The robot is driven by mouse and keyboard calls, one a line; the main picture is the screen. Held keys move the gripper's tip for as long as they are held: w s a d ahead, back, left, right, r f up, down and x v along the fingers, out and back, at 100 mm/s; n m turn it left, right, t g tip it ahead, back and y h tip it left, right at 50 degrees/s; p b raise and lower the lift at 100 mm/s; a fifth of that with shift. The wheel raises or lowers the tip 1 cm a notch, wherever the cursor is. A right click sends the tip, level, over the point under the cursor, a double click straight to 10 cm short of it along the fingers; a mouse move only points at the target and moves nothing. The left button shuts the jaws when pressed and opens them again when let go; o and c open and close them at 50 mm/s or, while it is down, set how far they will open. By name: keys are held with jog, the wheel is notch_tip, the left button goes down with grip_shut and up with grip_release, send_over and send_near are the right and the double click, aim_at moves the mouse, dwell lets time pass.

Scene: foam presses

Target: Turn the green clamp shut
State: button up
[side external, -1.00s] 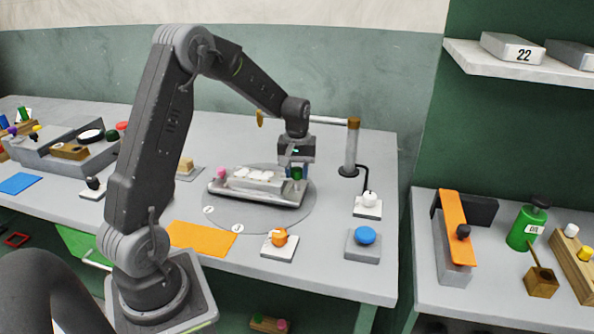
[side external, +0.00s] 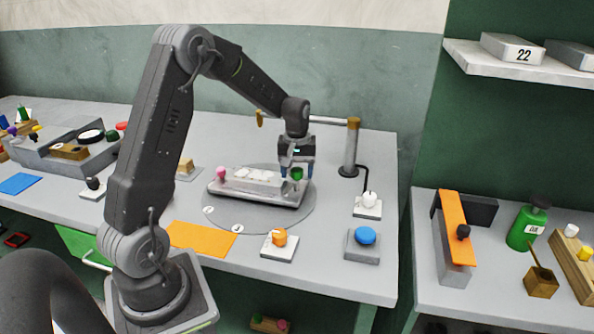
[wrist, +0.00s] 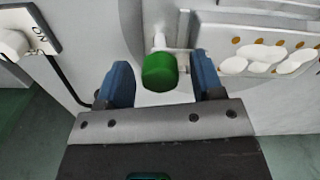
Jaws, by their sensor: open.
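The green clamp (side external: 296,174) is a green knob at the right end of a grey press block (side external: 262,191) in the side external view. In the wrist view the green clamp (wrist: 160,72) sits between my two blue fingers, with visible gaps on both sides. A pale stem shows beyond it. My gripper (side external: 297,172) is open and points down over the clamp. In the wrist view my gripper (wrist: 162,82) has its fingers spread on either side of the knob. Whether a finger touches the knob is not clear.
The block stands on a round grey disc (side external: 235,218). A pink knob (side external: 221,173) is at its left end. A post (side external: 352,150) and a white switch (side external: 368,200) stand to the right. An orange knob (side external: 279,237) and a blue button (side external: 365,235) are in front.

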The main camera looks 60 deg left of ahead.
aim_at(297, 169)
notch_tip(297, 169, up, 14)
dwell(0.6)
jog(key=shift+f, duration=0.1)
jog(key=s+d+r+m+t, duration=0.1)
jog(key=s+d+r+m, duration=0.25)
jog(key=d, duration=0.55)
jog(key=s+d+f+m+t, duration=0.1)
jog(key=s+d+m+t, duration=0.3)
jog(key=s+d+m, duration=0.4)
jog(key=s+d, duration=0.5)
jog(key=s, duration=0.4)
jog(key=shift+f+t, duration=0.25)
jog(key=shift+t, duration=0.05)
